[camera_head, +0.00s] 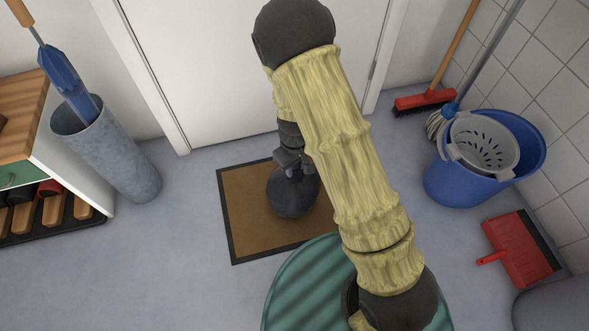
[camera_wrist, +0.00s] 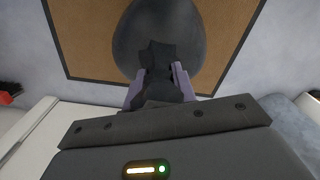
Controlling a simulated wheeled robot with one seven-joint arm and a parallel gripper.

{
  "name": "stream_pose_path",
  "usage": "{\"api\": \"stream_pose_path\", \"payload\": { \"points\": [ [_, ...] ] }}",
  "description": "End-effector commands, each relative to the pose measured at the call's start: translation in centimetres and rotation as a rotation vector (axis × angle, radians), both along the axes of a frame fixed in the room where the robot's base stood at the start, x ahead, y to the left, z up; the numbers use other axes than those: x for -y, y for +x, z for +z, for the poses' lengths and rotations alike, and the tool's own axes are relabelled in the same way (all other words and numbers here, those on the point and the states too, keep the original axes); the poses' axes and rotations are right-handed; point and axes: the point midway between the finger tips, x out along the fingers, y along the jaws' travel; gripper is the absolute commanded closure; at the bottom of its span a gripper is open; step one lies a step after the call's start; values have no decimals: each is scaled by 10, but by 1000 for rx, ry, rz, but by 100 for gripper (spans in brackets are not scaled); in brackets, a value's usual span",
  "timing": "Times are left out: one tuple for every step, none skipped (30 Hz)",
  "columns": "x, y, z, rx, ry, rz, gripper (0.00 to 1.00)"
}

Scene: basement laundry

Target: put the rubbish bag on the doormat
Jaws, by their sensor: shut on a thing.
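The rubbish bag (camera_head: 292,198) is dark grey and rounded, with a gathered neck at its top. It appears over the brown, black-bordered doormat (camera_head: 243,212) in the head view. My gripper (camera_head: 291,163) is above the bag, shut on its neck. In the wrist view, the two fingers of my gripper (camera_wrist: 158,78) hold the neck from either side. The bag's body (camera_wrist: 135,38) shows beyond them, with the doormat (camera_wrist: 90,50) behind it. I cannot tell whether the bag's underside touches the mat. My arm hides the mat's right part in the head view.
A white door (camera_head: 215,70) stands behind the mat. A metal umbrella stand (camera_head: 115,155) and a shoe bench (camera_head: 70,165) are at left. A blue bucket (camera_head: 452,185), a broom (camera_head: 425,100) and a red dustpan (camera_head: 518,250) are at right. Bare floor surrounds the mat.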

Motion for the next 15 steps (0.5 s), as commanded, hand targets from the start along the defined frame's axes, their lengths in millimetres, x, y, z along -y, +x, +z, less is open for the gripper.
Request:
{"api": "stream_pose_path", "payload": {
  "points": [
    [0,1,-6,2,0,-1,100],
    [0,1,-7,3,1,-1,100],
    [0,1,-7,3,1,-1,100],
    [0,1,-7,3,1,-1,100],
    [0,1,-6,4,2,-1,100],
    [0,1,-6,4,2,-1,100],
    [0,1,-6,4,2,0,100],
    [0,1,-6,4,2,0,100],
    [0,1,-6,4,2,0,100],
    [0,1,-6,4,2,0,100],
    [0,1,-6,3,1,0,100],
    [0,1,-7,3,1,0,100],
    [0,1,-7,3,1,0,100],
    [0,1,-8,3,1,0,100],
    [0,1,-9,3,1,0,100]
  ]
}}
